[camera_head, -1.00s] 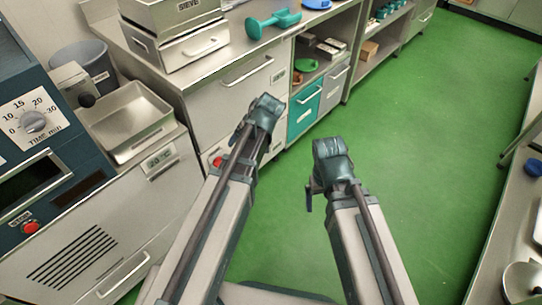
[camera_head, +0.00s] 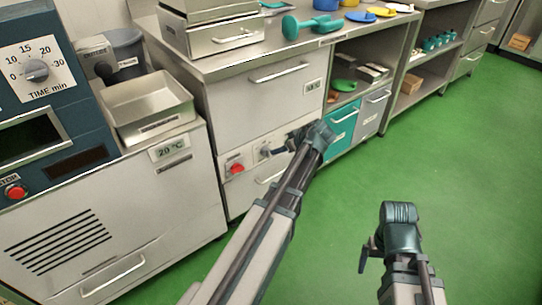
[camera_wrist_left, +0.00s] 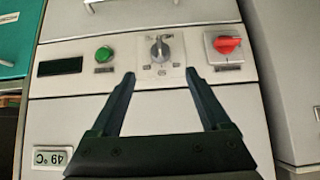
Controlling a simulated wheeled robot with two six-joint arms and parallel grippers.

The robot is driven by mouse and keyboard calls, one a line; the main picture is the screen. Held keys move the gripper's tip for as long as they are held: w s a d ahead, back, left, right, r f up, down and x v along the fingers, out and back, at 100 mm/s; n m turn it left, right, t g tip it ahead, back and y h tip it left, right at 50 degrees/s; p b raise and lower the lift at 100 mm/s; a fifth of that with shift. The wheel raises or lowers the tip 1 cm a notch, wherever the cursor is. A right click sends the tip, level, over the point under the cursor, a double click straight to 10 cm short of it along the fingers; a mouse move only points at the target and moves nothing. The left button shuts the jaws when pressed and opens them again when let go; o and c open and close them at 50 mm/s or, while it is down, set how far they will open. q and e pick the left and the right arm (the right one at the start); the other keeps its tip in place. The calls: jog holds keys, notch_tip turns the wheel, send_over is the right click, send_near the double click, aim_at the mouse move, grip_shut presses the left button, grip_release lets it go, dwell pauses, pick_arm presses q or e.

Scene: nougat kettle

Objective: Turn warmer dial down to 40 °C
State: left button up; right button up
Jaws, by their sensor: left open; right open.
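The warmer dial, a grey knob with a ring of marks, sits on the drawer-front panel in the left wrist view (camera_wrist_left: 159,48); in the head view it is small (camera_head: 265,151). My left gripper (camera_wrist_left: 160,77) is open and empty, its fingertips just short of the dial, one on each side of its lower edge. In the head view my left gripper (camera_head: 288,143) is in front of the panel. A display (camera_wrist_left: 50,158), upside down in the wrist view, appears to read 49 °C. My right gripper (camera_head: 399,230) is open and empty over the green floor.
A red knob (camera_wrist_left: 227,44) and a green button (camera_wrist_left: 104,54) flank the dial, with a dark window (camera_wrist_left: 60,66) beyond the button. A separate cabinet at left has a 20 °C display (camera_head: 170,148) and a steel tray (camera_head: 148,104). The floor at right is clear.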

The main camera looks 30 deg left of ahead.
aim_at(269, 150)
pick_arm(q)
jog(key=b+x, duration=0.7)
jog(key=x, duration=0.4)
jog(key=shift+d+f, duration=0.1)
jog(key=shift+f, duration=0.1)
jog(key=shift+w+a+f+b, duration=0.2)
jog(key=shift+a+f+b, duration=0.2)
jog(key=shift+a+b, duration=0.2)
jog(key=shift+c, duration=0.2)
grip_shut()
